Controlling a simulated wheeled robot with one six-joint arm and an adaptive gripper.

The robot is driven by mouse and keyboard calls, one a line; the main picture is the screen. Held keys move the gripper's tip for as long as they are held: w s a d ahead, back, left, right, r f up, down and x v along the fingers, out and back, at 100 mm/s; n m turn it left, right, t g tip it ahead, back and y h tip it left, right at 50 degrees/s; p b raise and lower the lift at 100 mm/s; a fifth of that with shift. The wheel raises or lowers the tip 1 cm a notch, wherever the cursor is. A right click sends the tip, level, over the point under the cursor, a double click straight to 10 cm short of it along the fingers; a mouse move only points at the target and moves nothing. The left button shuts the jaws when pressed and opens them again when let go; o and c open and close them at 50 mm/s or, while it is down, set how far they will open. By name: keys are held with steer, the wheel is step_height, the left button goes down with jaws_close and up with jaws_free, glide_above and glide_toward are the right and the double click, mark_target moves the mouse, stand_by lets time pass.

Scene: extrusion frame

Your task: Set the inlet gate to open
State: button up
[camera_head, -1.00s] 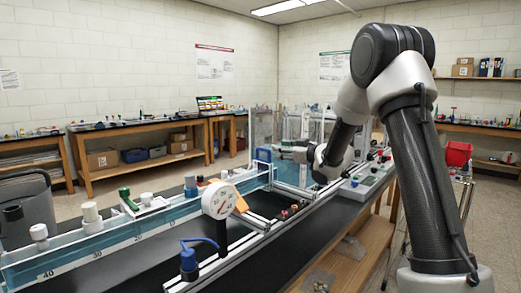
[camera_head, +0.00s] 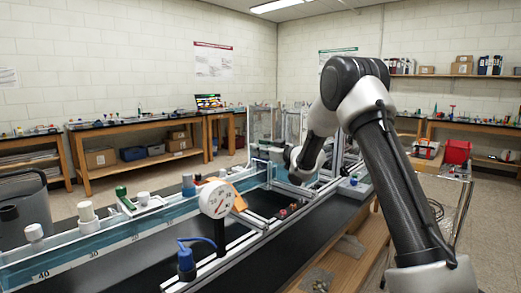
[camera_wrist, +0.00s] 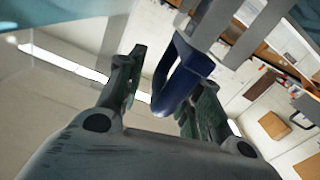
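A blue loop-shaped handle (camera_wrist: 180,78) on a pale upright plate (camera_wrist: 238,28) shows in the wrist view; I take it to be the inlet gate's handle. My gripper (camera_wrist: 160,92) is open, with one dark finger on each side of the blue loop. The loop lies nearer the right finger; I cannot tell whether they touch. In the head view my wrist (camera_head: 305,160) is over the far end of the long water channel (camera_head: 115,232). My fingertips and most of the gate are hidden there.
A round white dial gauge (camera_head: 216,199) and a blue fitting with a hose (camera_head: 186,258) stand along the channel in front. Clear tanks (camera_head: 262,125) and metal framing stand behind my wrist. The dark bench top (camera_head: 330,215) right of the channel is mostly clear.

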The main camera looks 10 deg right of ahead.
steer(key=shift+c, duration=0.3)
jaws_close()
steer(key=shift+d+r, duration=0.1)
steer(key=shift+r, duration=2.45)
steer(key=shift+o, duration=0.3)
jaws_free()
steer(key=shift+d+f, duration=0.1)
